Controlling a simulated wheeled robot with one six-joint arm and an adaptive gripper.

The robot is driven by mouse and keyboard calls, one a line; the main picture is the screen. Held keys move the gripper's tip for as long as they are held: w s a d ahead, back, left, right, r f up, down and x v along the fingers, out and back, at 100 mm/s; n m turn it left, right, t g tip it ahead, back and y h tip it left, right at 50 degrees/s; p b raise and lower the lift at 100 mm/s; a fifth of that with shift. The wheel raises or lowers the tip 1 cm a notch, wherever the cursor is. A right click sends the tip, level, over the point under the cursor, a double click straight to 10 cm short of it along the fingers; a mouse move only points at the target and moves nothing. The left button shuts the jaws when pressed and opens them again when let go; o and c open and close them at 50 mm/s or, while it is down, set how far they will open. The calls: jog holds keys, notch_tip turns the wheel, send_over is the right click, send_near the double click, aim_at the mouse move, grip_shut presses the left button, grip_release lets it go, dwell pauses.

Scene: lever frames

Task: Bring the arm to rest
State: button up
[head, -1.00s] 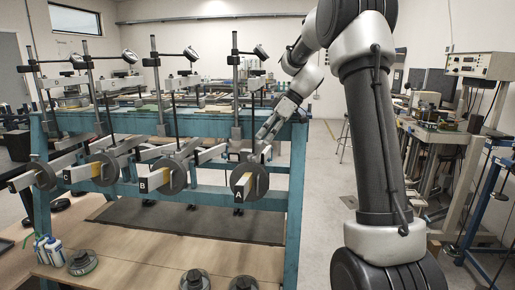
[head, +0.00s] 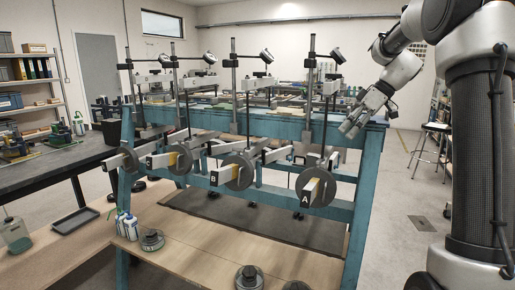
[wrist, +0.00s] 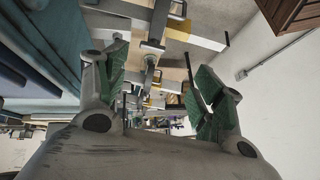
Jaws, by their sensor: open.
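My gripper (head: 350,128) hangs at the upper right of the blue frame (head: 364,185) in the head view, by its right end. In the wrist view my gripper (wrist: 160,85) has its two green-padded fingers spread apart, with nothing between them. My arm (head: 400,70) is bent, with its forearm sloping down to the left. Lever A (head: 304,201), with its round grey weight, sticks out from the frame below and left of the gripper, apart from it. Lever B (head: 214,178) and further levers are to its left.
A wooden low platform (head: 200,242) with weights and bottles (head: 131,228) lies in front of the frame. A dark bench (head: 55,165) and shelves (head: 30,65) are at left. A stool (head: 430,145) stands at right on open floor.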

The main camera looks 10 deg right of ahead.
jog(key=s+a+m+t+h, duration=0.15)
jog(key=s+m+h, duration=0.5)
jog(key=s, duration=1.85)
jog(key=s+d+f+m+t, duration=0.1)
jog(key=s+f+m, duration=0.3)
jog(key=s, duration=0.3)
jog(key=shift+s+f, duration=0.3)
